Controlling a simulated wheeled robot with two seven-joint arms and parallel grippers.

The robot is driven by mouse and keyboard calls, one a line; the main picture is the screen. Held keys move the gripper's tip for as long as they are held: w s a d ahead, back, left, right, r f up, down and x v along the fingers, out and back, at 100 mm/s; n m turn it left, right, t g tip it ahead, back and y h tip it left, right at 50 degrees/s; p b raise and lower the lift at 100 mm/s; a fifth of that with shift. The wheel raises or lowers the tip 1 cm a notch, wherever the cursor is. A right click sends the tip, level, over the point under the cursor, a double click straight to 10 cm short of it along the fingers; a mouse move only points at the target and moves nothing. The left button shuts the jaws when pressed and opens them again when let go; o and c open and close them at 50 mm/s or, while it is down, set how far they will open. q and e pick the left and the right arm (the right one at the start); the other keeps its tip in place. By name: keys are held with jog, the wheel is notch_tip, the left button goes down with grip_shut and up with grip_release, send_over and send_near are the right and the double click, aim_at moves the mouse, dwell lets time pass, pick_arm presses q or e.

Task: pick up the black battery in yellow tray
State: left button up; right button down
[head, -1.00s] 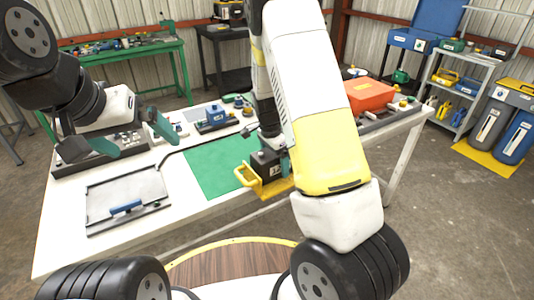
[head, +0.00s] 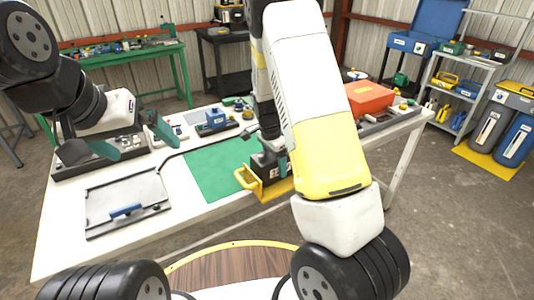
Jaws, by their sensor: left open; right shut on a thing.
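The black battery (head: 259,170) sits at the yellow tray (head: 246,180) on the front edge of the white table, beside a green mat. My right gripper (head: 271,160) comes down from above and is shut on the battery's upper part. My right forearm hides the battery's right side and much of the tray. I cannot tell whether the battery is clear of the tray floor. My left gripper (head: 134,139) is open and empty, with its teal fingers spread above the left part of the table.
The green mat (head: 215,170) lies mid-table. A framed panel with a blue handle (head: 126,211) lies at front left. A blue device (head: 214,119) stands behind the mat. An orange case (head: 368,97) is at the right. The white tabletop (head: 70,245) is bare at front left.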

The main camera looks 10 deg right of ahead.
notch_tip(320, 180, up, 2)
jog(key=shift+w+r, duration=0.1)
jog(key=shift+r, duration=0.15)
jog(key=s+r, duration=0.2)
jog(key=s, duration=1.4)
jog(key=shift+a, duration=0.45)
